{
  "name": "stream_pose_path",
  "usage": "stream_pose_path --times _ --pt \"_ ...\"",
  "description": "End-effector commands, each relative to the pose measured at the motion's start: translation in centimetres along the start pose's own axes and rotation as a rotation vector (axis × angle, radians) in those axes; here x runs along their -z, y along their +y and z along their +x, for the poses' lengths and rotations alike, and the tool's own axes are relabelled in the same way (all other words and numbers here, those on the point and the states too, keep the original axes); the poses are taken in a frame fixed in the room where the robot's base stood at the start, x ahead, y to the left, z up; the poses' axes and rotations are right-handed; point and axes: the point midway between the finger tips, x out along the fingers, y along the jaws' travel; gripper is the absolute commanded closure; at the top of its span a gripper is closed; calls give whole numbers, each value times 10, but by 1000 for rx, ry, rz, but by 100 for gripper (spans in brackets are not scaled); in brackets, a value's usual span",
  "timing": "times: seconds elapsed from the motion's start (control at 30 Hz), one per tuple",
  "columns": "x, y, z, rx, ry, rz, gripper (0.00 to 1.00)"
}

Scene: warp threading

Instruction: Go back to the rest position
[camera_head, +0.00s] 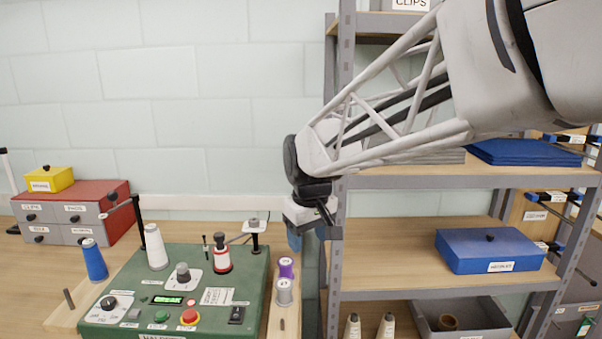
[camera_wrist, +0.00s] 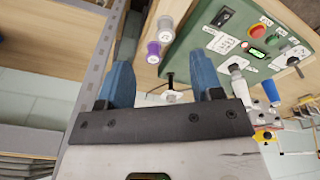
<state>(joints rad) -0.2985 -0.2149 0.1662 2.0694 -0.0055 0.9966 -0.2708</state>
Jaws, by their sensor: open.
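My gripper (camera_head: 308,240) hangs in the air at the middle of the head view, at the end of my raised arm. It is in front of the shelf's left post and to the right of the green machine (camera_head: 130,285). In the wrist view my gripper (camera_wrist: 165,82) shows two blue fingers spread apart with nothing between them. The green machine also shows beyond the fingers in the wrist view (camera_wrist: 200,50).
A grey shelf unit (camera_head: 400,295) stands close on the right, with a blue box (camera_head: 488,252) on it. Purple (camera_head: 286,268) and grey (camera_head: 284,291) spools stand beside the machine. A white cone (camera_head: 156,248), blue spool (camera_head: 94,260) and red drawer box (camera_head: 75,212) are further left.

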Motion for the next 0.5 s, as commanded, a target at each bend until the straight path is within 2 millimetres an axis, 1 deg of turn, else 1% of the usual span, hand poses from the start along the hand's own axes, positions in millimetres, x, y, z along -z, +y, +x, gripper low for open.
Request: stream_pose_path --times 0.03,0.2,0.27,0.5 --pt "-16 5 -4 -4 6 27 40" --pt "-68 16 -9 -15 19 123 40" --pt "-86 19 -10 -19 25 156 40" --pt "-157 24 -10 -36 47 291 40"
